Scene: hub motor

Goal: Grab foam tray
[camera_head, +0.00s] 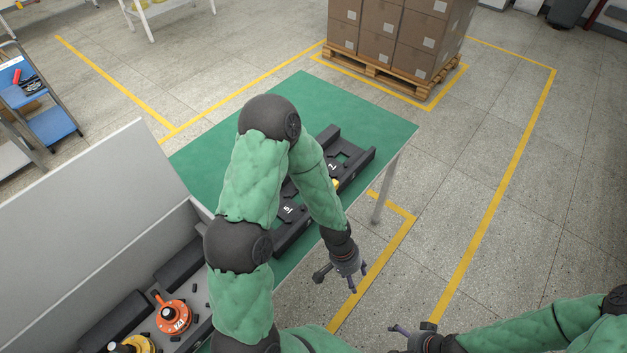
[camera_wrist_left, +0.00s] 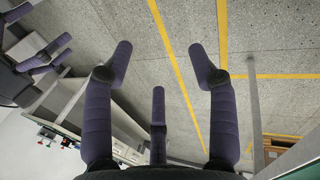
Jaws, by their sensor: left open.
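A black foam tray (camera_head: 358,168) lies on the green tabletop (camera_head: 362,108), with white-numbered dark pieces and a small yellow part in it. My left arm crosses in front of it and hides its middle. My left gripper (camera_head: 338,278) is open and empty, off the table's right side above the floor and apart from the tray. In the left wrist view its fingers (camera_wrist_left: 160,62) are spread with only floor between them. My right gripper (camera_head: 408,331) is at the bottom edge, its fingers apart and empty; it also shows at the upper left of the left wrist view (camera_wrist_left: 42,55).
A grey panel (camera_head: 90,220) stands along the table's left. Beside it are dark holders with an orange part (camera_head: 173,316) and a yellow part (camera_head: 137,345). A pallet of boxes (camera_head: 395,35) stands beyond the table. The floor to the right is clear.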

